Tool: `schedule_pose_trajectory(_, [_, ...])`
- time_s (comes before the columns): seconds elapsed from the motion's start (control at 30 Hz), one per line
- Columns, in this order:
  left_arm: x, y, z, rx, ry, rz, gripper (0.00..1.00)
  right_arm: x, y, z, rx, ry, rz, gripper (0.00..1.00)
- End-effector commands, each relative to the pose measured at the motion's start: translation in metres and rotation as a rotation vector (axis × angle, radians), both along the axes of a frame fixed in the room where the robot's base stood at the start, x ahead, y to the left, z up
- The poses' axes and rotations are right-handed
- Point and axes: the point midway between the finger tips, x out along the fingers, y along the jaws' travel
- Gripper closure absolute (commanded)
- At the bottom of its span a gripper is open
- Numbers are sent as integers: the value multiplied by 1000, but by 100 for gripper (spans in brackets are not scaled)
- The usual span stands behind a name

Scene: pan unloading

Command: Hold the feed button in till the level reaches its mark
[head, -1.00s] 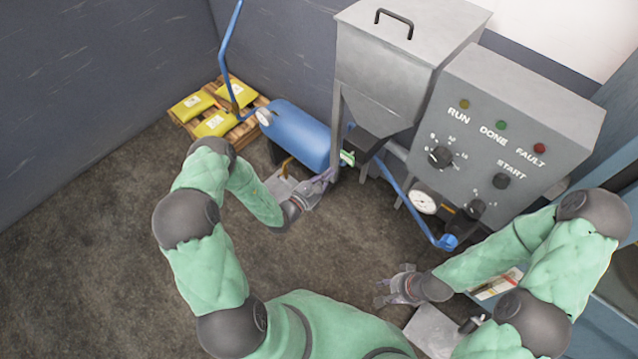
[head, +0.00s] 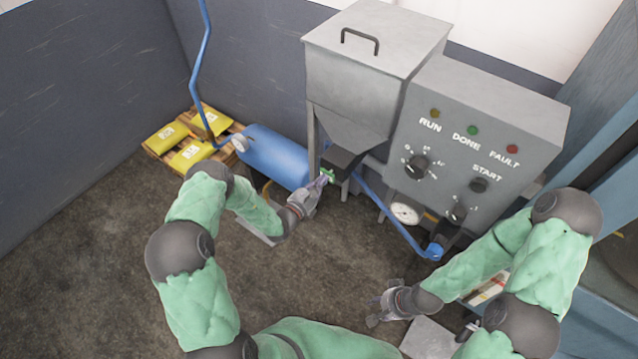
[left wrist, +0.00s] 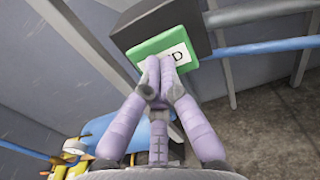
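The green feed button (head: 328,175) sits on a dark box under the grey hopper (head: 365,75). In the left wrist view the green block (left wrist: 165,45) has a white label, with only a "D" readable beside my fingers. My left gripper (head: 320,184) is at the green block; its fingers (left wrist: 160,68) are together, with nothing between them. The tips overlap the block's face; whether they press it in I cannot tell. My right gripper (head: 374,307) is open and empty, low over the floor. No level or level mark can be made out.
A grey control panel (head: 475,130) with lamps and knobs stands right of the hopper. A round gauge (head: 405,213) and blue pipes are below it. A blue tank (head: 275,157) lies left of my left gripper. Yellow bags (head: 190,155) lie on a pallet behind. The middle floor is clear.

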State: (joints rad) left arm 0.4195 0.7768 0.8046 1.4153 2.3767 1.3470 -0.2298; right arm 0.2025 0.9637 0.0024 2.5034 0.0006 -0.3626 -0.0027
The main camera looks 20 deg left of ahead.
Motion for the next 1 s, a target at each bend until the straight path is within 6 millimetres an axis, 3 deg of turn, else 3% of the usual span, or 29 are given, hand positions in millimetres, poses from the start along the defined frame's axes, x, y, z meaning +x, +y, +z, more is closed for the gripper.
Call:
schedule_pose_trajectory(0.13, [15, -6, -1, 0, -2, -1, 100, 0, 0, -4, 0, 0, 0, 60])
schedule_pose_trajectory(1.0, [16, -5, 2, 1, -6, -1, 100, 0, 0, -3, 0, 0, 0, 60])
